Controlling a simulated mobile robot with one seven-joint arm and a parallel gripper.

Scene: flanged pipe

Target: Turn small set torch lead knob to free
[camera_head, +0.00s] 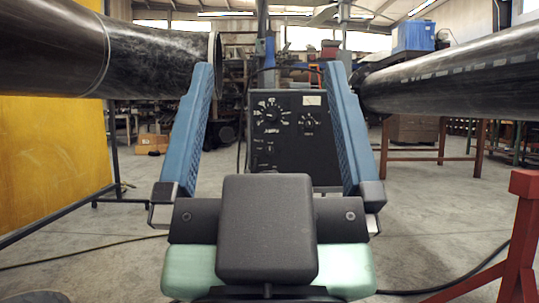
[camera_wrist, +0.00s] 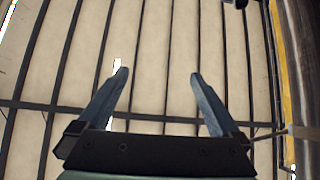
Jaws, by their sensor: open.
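A black control box (camera_head: 292,145) stands in the head view, beyond my gripper and framed between its fingers. Its front has a large dial with white marks (camera_head: 271,114) at upper left and a smaller knob (camera_head: 308,122) to the right. Small labels and controls sit lower on the face; I cannot read them or tell which setting the small knob points to. My gripper (camera_head: 270,70) is open and empty, its two blue fingers wide apart. It also shows open in the wrist view (camera_wrist: 160,75), where the box is not seen. My gripper hides the box's lower part.
A large dark pipe (camera_head: 110,55) enters from upper left, and another pipe (camera_head: 450,72) from upper right. A yellow panel (camera_head: 50,150) stands left, a red stand (camera_head: 515,240) lower right. Cables lie on the grey floor. The wrist view shows pale panels with dark bars (camera_wrist: 160,40).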

